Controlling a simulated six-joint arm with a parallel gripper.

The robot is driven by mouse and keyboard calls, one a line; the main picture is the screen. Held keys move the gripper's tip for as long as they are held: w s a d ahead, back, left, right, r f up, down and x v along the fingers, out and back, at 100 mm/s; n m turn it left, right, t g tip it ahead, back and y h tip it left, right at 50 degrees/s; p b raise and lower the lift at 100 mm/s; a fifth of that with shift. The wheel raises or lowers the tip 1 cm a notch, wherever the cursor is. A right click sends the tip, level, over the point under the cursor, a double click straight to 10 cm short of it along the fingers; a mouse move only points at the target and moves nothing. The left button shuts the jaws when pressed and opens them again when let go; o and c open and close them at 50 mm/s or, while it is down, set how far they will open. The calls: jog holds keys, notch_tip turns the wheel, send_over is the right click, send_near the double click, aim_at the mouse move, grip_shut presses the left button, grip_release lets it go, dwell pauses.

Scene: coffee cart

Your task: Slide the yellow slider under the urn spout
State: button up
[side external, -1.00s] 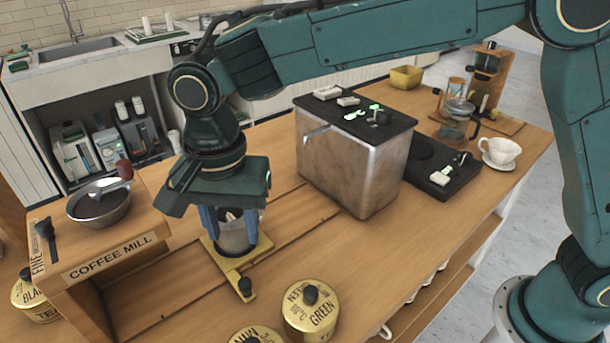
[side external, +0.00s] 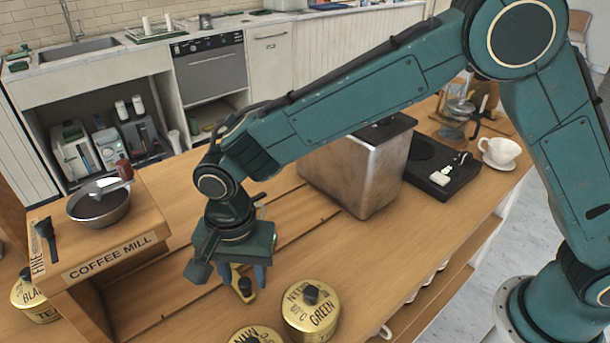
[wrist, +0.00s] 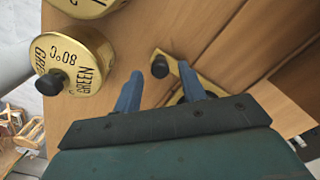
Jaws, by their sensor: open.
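The yellow slider (side external: 236,273) lies on the wooden counter, its black knob (side external: 245,287) at the near end. The slider (wrist: 175,66) and knob also show in the wrist view. My gripper (side external: 245,277) is open and points down at the knob end. In the wrist view the knob lies between the lines of the blue fingers of my gripper (wrist: 161,76), just beyond their tips; contact cannot be told. My gripper hides most of the slider and the cup seen on it earlier. The metal urn (side external: 365,175) stands farther right; my arm covers its spout.
The green-tea tin (side external: 311,312) stands close to the right of the knob, with another tin (side external: 255,335) in front. The coffee mill box (side external: 115,255) with a bowl (side external: 98,207) is at left. Bare counter lies between slider and urn.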

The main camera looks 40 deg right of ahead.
jog(key=shift+f, duration=1.3)
grip_shut()
